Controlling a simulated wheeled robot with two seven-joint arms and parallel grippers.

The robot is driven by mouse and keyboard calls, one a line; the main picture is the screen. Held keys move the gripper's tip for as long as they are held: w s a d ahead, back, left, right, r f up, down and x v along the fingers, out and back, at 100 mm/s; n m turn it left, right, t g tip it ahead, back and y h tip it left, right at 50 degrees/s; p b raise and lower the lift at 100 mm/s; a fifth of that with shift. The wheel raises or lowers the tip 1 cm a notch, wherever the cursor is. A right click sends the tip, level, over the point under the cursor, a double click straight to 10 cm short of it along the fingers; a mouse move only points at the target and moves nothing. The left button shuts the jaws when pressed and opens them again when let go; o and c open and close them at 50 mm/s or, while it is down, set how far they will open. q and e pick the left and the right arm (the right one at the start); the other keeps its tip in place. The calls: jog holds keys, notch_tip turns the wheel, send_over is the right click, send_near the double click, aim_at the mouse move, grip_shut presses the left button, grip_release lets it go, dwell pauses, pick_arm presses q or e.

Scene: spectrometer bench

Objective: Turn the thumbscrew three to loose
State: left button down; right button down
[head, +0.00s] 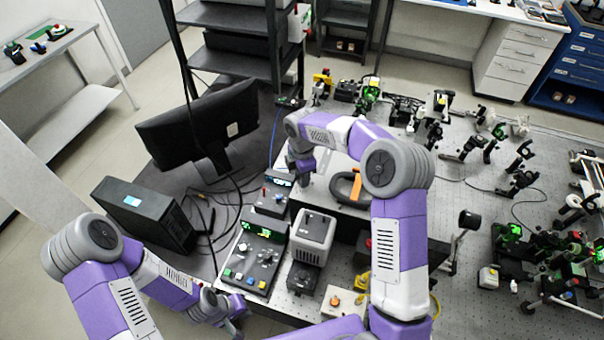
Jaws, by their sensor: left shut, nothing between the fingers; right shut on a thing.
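My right gripper (303,174) points down at the far left corner of a light-topped instrument box (322,193) on the bench. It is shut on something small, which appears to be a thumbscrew. The fingers and wrist hide it, so I cannot read its number or see how far it is turned. No other thumbscrew can be made out at this size. My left gripper (238,312) is shut and empty, low at the front left edge of the bench, apart from the instrument box.
A control box with knobs and coloured buttons (255,258) and a grey-topped unit (313,235) stand in front of the instrument box. An orange-and-black handle-shaped thing (349,187) lies on it. A monitor (200,125) stands left. Optics mounts crowd the right.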

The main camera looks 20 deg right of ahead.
jog(key=shift+n, duration=0.3)
dwell(0.4)
jog(key=c, duration=0.8)
grip_release()
jog(key=shift+r+b, duration=0.3)
jog(key=shift+r, duration=3.55)
